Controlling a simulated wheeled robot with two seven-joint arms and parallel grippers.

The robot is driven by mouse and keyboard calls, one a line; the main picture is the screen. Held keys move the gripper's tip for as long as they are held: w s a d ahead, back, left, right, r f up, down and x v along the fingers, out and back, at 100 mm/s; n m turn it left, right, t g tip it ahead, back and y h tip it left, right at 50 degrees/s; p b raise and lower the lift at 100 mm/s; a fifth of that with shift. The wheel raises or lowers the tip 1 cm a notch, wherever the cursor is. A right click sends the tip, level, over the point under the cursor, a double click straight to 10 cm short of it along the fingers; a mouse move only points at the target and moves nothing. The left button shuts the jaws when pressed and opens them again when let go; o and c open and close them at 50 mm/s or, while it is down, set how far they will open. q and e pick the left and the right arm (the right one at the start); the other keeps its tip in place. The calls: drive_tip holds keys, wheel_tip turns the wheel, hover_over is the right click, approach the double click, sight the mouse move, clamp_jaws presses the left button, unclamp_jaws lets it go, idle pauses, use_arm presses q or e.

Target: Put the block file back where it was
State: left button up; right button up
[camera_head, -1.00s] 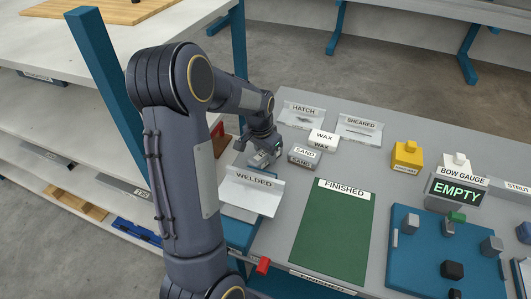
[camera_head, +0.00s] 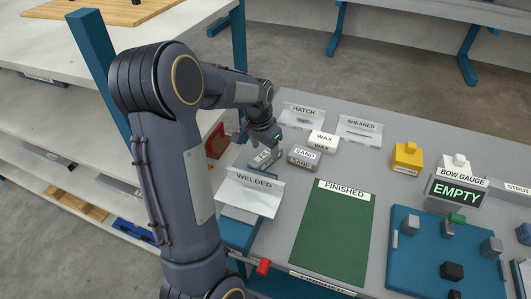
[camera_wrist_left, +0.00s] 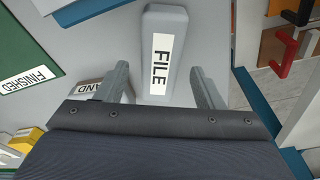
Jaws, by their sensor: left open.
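The block file (camera_head: 265,158) is a grey block lying on the grey bench, left of the SAND block. In the left wrist view the block file (camera_wrist_left: 180,25) shows its white FILE label. My left gripper (camera_head: 258,146) is open at the block file. In the left wrist view its two fingers (camera_wrist_left: 160,72) stand apart, one on each side of the file's near end, with gaps showing. I cannot tell how far above the bench the fingertips are. My right gripper is not in view.
The SAND block (camera_head: 303,157) and WAX block (camera_head: 323,141) stand close to the right. The WELDED sign (camera_head: 252,192) is in front, with the green FINISHED mat (camera_head: 333,235) beyond it to the right. HATCH (camera_head: 302,115) and SHEARED (camera_head: 360,129) signs are behind.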

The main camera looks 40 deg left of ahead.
sight(262, 157)
use_arm(q)
wheel_tip(262, 157, up, 8)
drive_tip(key=s+r, duration=0.1)
drive_tip(key=s+d+n+t+h, duration=0.2)
drive_tip(key=s+d+t+h, duration=0.1)
drive_tip(key=s+d, duration=1.5)
drive_tip(key=s, duration=0.3)
drive_tip(key=shift+r+n+t+h, duration=0.3)
drive_tip(key=shift+r+n+t, duration=0.05)
drive_tip(key=shift+n+t, duration=0.05)
